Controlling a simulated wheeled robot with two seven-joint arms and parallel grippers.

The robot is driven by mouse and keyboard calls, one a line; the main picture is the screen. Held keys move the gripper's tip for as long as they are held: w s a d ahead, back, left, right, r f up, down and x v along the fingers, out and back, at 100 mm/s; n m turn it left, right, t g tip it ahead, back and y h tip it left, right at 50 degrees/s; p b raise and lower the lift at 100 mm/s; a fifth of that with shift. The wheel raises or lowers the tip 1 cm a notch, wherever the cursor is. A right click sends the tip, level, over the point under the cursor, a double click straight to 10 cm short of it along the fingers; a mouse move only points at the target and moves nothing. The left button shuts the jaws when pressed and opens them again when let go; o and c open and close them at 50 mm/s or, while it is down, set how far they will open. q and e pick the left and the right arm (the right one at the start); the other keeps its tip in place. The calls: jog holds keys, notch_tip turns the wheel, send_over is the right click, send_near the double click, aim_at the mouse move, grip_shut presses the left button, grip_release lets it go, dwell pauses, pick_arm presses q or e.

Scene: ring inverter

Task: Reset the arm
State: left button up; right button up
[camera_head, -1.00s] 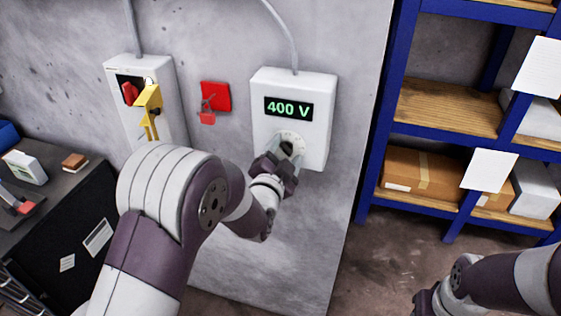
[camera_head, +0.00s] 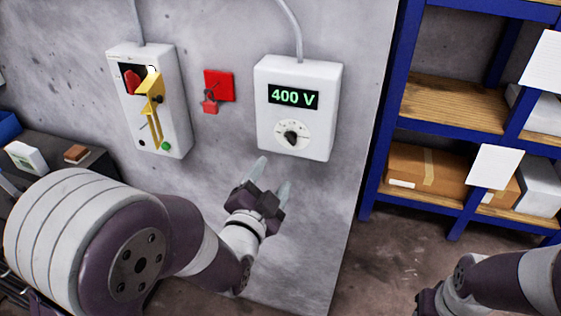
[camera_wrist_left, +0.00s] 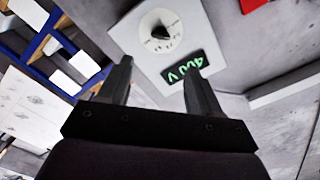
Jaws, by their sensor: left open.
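My left gripper (camera_head: 272,172) is open and empty, just below and in front of the white inverter box (camera_head: 325,127) on the wall, apart from it. The box's green display (camera_head: 293,97) reads 400 V. Its round dial with a black knob (camera_head: 291,138) is fully in sight below the display. In the left wrist view, the open left fingers (camera_wrist_left: 160,80) point toward the box (camera_wrist_left: 132,36), with the knob (camera_wrist_left: 160,32) beyond them. My right gripper (camera_head: 428,301) is low at the bottom right; its fingers are not clear.
A white switch box (camera_head: 175,110) with a yellow lever (camera_head: 150,95) and a red holder (camera_head: 219,85) are on the wall at left. A dark workbench (camera_head: 95,158) stands at far left. Blue shelving (camera_head: 385,130) with cardboard boxes (camera_head: 425,170) stands at right.

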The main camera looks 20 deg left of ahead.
pick_arm(q)
notch_tip(320, 180, down, 9)
jog(key=s+n+g, duration=0.3)
jog(key=n+g, duration=0.1)
jog(key=g, duration=0.2)
jog(key=s+a+f+n+g, duration=0.2)
jog(key=s+f+n+g, duration=0.3)
jog(key=s+g, duration=0.5)
jog(key=shift+s+f+g+y, duration=0.3)
jog(key=shift+f, duration=0.1)
dwell(1.5)
